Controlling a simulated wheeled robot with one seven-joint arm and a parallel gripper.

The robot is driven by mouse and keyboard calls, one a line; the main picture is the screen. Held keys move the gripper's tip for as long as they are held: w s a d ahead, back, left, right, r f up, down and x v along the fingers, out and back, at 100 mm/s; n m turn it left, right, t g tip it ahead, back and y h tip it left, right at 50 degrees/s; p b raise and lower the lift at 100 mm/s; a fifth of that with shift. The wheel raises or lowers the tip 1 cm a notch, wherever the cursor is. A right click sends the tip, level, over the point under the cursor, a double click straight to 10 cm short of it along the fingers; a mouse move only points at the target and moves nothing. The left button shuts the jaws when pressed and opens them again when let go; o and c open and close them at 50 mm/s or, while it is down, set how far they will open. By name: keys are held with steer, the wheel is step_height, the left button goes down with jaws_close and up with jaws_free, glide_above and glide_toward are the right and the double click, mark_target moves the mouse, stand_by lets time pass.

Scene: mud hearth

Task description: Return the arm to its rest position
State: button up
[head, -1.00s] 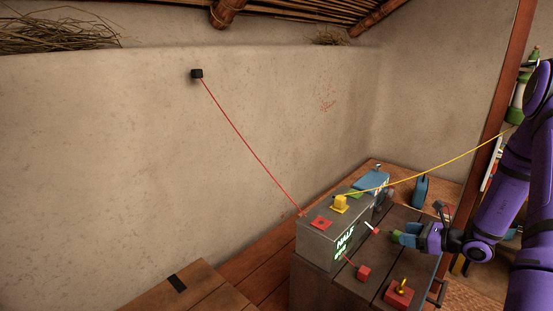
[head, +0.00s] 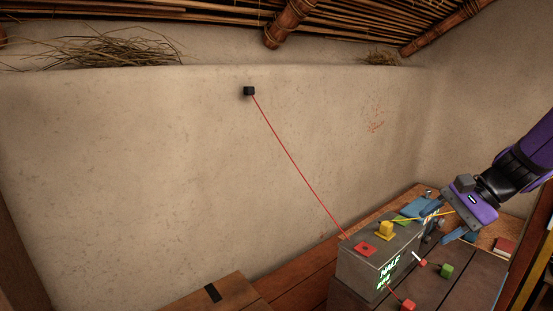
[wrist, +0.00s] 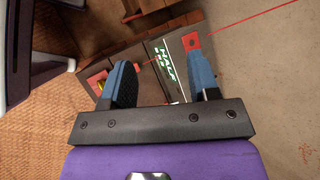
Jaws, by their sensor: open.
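My gripper (head: 440,226) is at the right of the head view, with its blue fingers spread apart and pointing down and left. In the wrist view the fingers (wrist: 163,78) are open with nothing held between them. It hangs above the right side of the grey box (head: 352,270) with the glowing "HALF" label. My purple arm comes in from the upper right.
A red line runs from the red pad (head: 365,249) to a black block (head: 249,91) on the wall. The wall's left side is clear.

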steer(key=s+a+r+n+t+h, duration=0.1)
steer(key=s+r+n+h, duration=0.3)
steer(key=s, duration=0.4)
steer(key=s+a+r+n+t+h, duration=0.1)
steer(key=s+r+n+t+h, duration=0.1)
steer(key=s+r+n+h, duration=0.2)
steer(key=s+r+n, duration=0.3)
steer(key=s+r, duration=0.1)
steer(key=s, duration=0.1)
steer(key=shift+a+n+t, duration=0.3)
